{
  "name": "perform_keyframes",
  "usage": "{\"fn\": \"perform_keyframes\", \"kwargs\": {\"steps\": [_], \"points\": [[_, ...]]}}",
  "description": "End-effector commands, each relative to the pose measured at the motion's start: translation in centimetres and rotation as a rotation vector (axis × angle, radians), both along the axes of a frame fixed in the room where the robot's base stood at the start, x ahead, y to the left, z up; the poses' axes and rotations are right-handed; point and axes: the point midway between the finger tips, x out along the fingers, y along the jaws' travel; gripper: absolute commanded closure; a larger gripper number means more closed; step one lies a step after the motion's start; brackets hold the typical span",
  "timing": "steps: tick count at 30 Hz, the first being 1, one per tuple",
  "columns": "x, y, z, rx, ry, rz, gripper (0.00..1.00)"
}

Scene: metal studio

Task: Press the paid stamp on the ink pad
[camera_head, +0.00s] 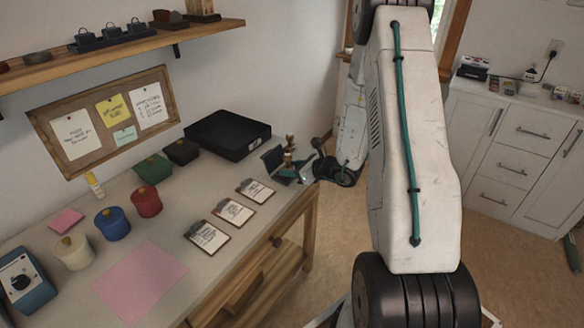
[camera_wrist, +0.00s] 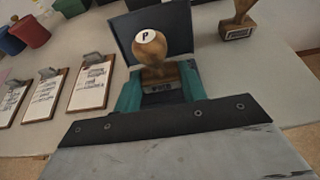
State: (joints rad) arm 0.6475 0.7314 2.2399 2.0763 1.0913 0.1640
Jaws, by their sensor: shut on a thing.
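The wooden paid stamp (camera_wrist: 152,52) has a round knob with a white cap marked P. It also shows in the head view (camera_head: 287,159). My gripper (camera_wrist: 160,87) is shut on it, a teal finger on each side of its base. The ink pad's open dark lid (camera_wrist: 160,28) stands right behind the stamp; it also shows in the head view (camera_head: 272,159). The stamp and my fingers hide most of the pad, so I cannot tell whether the stamp touches it. A second wooden stamp (camera_wrist: 238,22) stands upright to the right, apart from my gripper.
Several clipboards (camera_head: 233,211) lie on the desk close to the pad. A black box (camera_head: 228,135) stands behind, and colored pots (camera_head: 112,224) and a pink sheet (camera_head: 142,282) lie farther left. The desk's front edge (camera_head: 265,238) is near the clipboards.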

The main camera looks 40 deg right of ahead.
Motion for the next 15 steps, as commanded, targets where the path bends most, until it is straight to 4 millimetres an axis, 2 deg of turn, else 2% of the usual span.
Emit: {"fn": "perform_keyframes", "kwargs": {"steps": [10, 15], "points": [[0.0, 0.0, 0.0, 0.0, 0.001, 0.0, 0.81], [0.0, 0.0, 1.3, -0.002, -0.002, 0.0, 0.81]]}}
